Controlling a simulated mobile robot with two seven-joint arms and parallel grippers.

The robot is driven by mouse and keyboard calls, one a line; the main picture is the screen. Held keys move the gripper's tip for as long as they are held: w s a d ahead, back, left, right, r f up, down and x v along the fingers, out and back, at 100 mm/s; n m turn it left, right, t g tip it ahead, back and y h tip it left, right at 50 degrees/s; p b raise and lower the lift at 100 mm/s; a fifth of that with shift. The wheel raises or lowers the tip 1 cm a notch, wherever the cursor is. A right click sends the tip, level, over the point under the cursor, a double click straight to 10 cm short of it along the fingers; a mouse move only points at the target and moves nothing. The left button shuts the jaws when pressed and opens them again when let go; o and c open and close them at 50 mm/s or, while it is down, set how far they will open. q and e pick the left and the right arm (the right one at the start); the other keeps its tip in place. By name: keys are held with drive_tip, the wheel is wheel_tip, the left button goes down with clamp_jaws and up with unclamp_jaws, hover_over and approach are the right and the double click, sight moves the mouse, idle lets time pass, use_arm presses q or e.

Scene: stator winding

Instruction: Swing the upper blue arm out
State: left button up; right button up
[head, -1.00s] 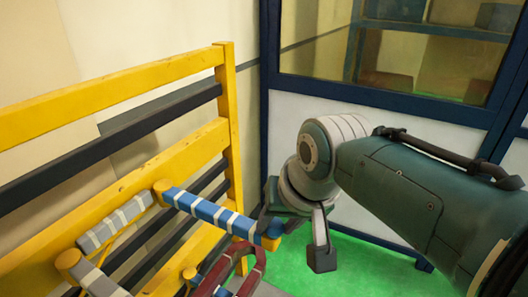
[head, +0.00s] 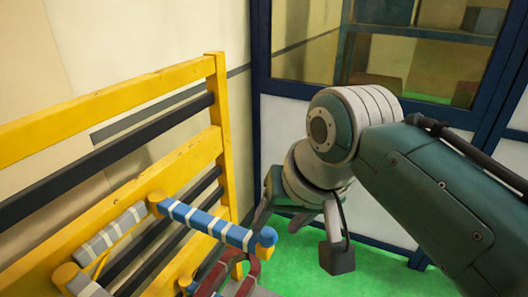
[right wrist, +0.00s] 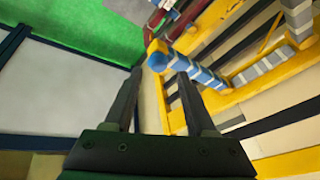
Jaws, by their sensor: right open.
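The upper blue arm (head: 205,221), with white stripes, juts from a yellow hub on the yellow frame toward the right and ends in a rounded blue tip with some yellow below. My right gripper (head: 280,220) is open and empty just right of and behind that tip. In the right wrist view the blue tip (right wrist: 158,61) appears between the open fingertips, but I see a gap to it in the head view. My left gripper is not in view.
A grey striped arm (head: 113,229) sits left of the blue one, on the yellow rack (head: 217,150). A dark red loop (head: 216,276) lies below the blue arm. A dark-blue-framed partition (head: 259,110) stands behind; green floor (head: 300,262) is free at right.

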drive_tip(key=v, duration=0.4)
drive_tip(key=shift+s+f, duration=0.1)
